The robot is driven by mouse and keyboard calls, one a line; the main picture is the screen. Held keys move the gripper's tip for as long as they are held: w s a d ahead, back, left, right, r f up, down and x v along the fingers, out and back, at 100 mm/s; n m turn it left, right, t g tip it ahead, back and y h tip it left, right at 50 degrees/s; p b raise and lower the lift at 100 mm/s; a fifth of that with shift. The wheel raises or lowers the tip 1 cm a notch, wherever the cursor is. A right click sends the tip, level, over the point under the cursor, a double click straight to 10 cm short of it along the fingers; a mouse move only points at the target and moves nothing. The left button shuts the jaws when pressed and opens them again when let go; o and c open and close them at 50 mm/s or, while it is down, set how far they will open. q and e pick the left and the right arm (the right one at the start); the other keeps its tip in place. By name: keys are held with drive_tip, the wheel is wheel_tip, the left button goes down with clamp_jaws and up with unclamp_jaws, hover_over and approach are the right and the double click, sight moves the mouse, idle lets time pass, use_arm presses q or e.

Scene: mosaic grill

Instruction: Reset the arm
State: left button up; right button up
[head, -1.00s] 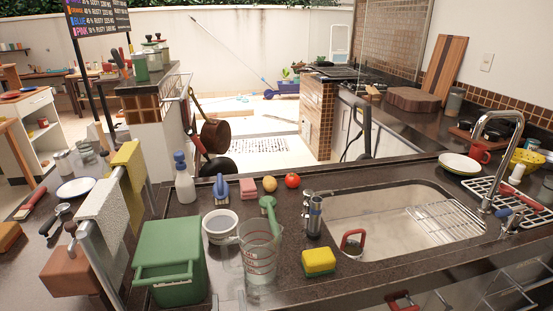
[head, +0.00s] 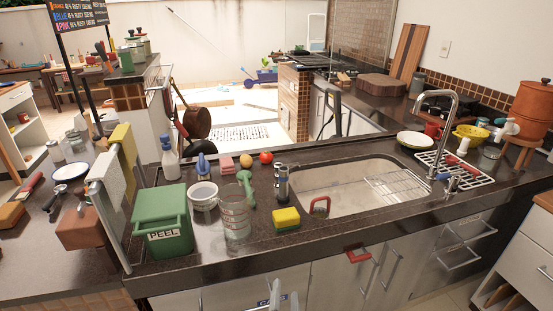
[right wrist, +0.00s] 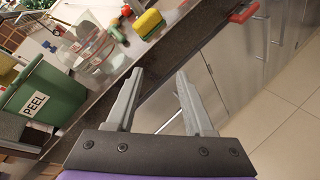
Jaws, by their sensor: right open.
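My right gripper shows at the bottom edge of the head view (head: 284,298), in front of the cabinet doors below the counter. In the right wrist view, its two grey fingers (right wrist: 160,72) are spread apart with nothing between them. The counter's front edge and the cabinet fronts lie beyond the fingertips. The rest of the right arm is hidden in the head view. My left gripper is not in view.
The dark counter (head: 345,238) holds a green PEEL bin (head: 162,215), glass jug (head: 235,222), yellow sponge (head: 286,218) and sink (head: 335,195). A red-handled item (head: 357,255) is at the cabinet front. Floor (right wrist: 285,125) shows clear at right.

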drive_tip(key=s+d+m+g+h+p, duration=0.2)
drive_tip(key=s+d+m+g, duration=0.1)
drive_tip(key=d+m, duration=0.65)
drive_tip(key=s+d+f+m+g+y+p, duration=0.1)
drive_tip(key=s+d+m+g+p, duration=0.4)
drive_tip(key=s+m, duration=0.6)
drive_tip(key=d+m+g+y, duration=0.1)
drive_tip(key=m, duration=0.5)
drive_tip(key=shift+s+d, duration=0.3)
drive_tip(key=shift+s, duration=0.05)
